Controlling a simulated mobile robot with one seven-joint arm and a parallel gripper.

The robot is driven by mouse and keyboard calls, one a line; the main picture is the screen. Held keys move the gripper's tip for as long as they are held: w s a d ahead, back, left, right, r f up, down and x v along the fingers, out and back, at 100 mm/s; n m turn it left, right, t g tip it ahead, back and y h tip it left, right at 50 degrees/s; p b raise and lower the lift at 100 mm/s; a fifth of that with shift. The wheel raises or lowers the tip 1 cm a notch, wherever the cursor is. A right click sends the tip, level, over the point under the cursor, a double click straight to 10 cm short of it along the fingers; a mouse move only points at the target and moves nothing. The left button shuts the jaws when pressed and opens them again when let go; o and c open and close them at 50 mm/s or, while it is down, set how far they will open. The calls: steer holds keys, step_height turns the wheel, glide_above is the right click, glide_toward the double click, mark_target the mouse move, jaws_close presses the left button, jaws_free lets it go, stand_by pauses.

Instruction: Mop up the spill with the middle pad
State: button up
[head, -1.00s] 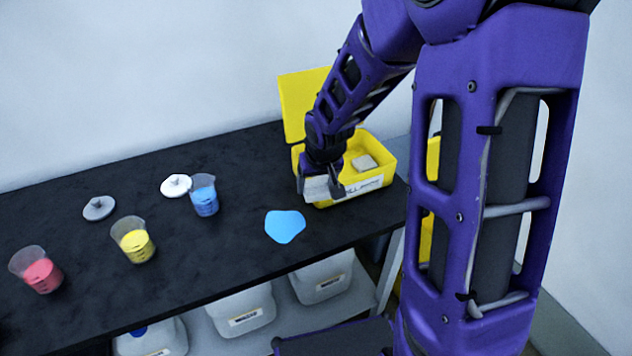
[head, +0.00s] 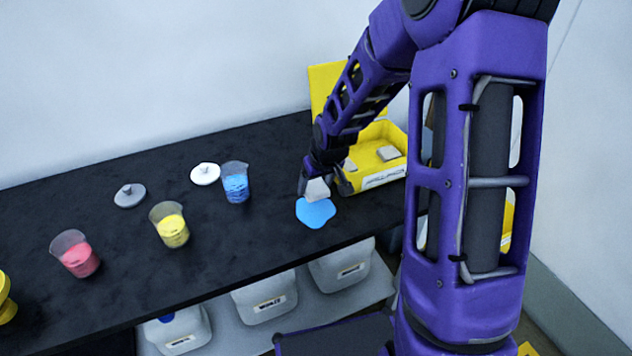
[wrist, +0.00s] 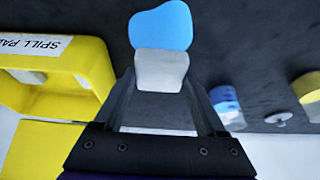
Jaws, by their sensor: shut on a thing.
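My gripper (head: 319,186) is shut on a whitish pad (head: 317,190), which also shows between the fingers in the wrist view (wrist: 161,71). The blue spill (head: 316,213) lies flat on the black bench. The pad is over the far edge of the spill in the head view. In the wrist view the spill (wrist: 161,24) shows just beyond the pad. I cannot tell whether the pad touches it. The open yellow spill-pad box (head: 372,182) stands to the right of my gripper. Another pad (head: 388,153) lies inside it, and a second one is partly hidden by my arm.
A beaker of blue liquid (head: 235,183) stands left of the spill, with yellow (head: 170,226) and red (head: 76,255) beakers farther left. A white lid (head: 205,174) and a grey lid (head: 130,195) lie behind them. White jugs (head: 264,300) stand on the shelf below.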

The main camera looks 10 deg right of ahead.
mark_target(316, 213)
steer(key=shift+f+b, duration=2.2)
steer(key=shift+f, duration=0.9)
steer(key=shift+f, duration=0.25)
steer(key=shift+a, duration=0.15)
steer(key=shift+s+a, duration=0.2)
steer(key=shift+a, duration=0.65)
steer(key=shift+d, duration=0.1)
steer(key=shift+w+d+p, duration=0.2)
steer(key=shift+d+p, duration=0.3)
steer(key=shift+d, duration=0.45)
steer(key=shift+w+d+p, duration=0.2)
steer(key=shift+d+p, duration=0.3)
steer(key=shift+d, duration=0.4)
steer(key=shift+s+a, duration=0.1)
steer(key=shift+s+a+b, duration=0.2)
steer(key=shift+s+a, duration=0.15)
steer(key=shift+s, duration=0.2)
steer(key=shift+s+a+b, duration=0.2)
steer(key=shift+s+a, duration=0.15)
steer(key=shift+s, duration=0.2)
